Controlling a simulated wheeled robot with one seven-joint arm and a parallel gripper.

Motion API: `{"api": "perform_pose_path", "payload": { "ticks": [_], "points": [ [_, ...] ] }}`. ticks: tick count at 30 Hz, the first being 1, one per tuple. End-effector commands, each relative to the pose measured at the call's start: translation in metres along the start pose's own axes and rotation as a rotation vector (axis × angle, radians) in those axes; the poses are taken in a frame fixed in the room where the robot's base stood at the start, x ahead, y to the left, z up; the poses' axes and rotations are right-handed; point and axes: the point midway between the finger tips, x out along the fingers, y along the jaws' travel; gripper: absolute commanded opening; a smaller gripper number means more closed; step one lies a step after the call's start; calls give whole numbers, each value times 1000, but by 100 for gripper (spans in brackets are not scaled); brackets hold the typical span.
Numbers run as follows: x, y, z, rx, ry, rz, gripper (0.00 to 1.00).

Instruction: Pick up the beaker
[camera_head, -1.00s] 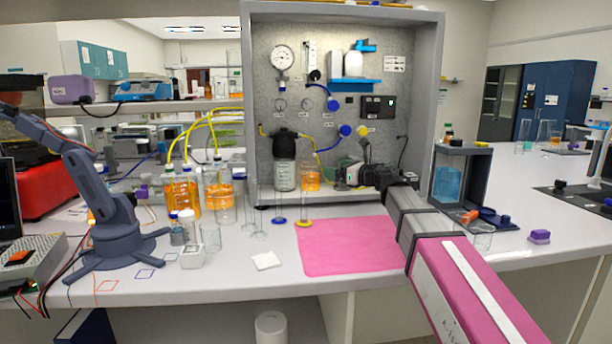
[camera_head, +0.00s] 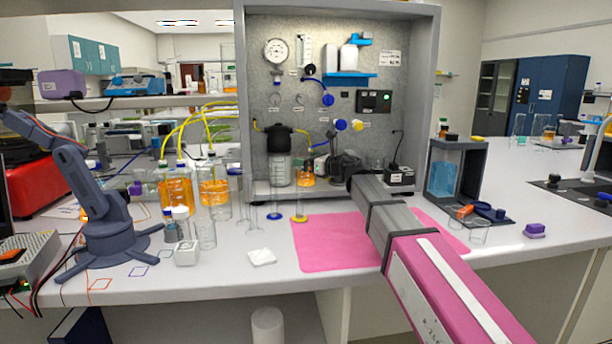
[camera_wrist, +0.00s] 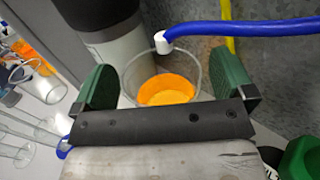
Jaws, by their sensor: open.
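A clear beaker (camera_head: 307,173) with orange liquid stands on the floor of the membrane rig, just right of a black-capped filter vessel (camera_head: 280,163). In the wrist view the beaker (camera_wrist: 167,90) lies between the two green fingers of my gripper (camera_wrist: 166,82). The fingers are apart, one on each side, with gaps to the beaker's wall. The end of a blue hose (camera_wrist: 240,32) with a white tip shows at the beaker's rim; I cannot tell if it touches. In the head view my arm hides most of the gripper.
The filter vessel (camera_wrist: 115,50) stands close at the beaker's upper left in the wrist view. Tall cylinders (camera_head: 251,205) stand in front of the rig at the left. A pink mat (camera_head: 325,246) lies bare beneath my arm. A tubing-fed orange bottle (camera_head: 176,190) stands further left.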

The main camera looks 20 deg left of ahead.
Motion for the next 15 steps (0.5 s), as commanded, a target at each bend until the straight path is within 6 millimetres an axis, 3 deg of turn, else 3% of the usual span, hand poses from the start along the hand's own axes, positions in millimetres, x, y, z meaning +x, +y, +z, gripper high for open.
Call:
{"api": "perform_pose_path", "payload": {
  "ticks": [2, 9, 15],
  "points": [
    [8, -1, 0, 0, 0, -1, 100],
    [8, 0, 0, 0, 0, -1, 97],
    [8, 0, 0, 0, 0, -1, 32]
  ]
}}
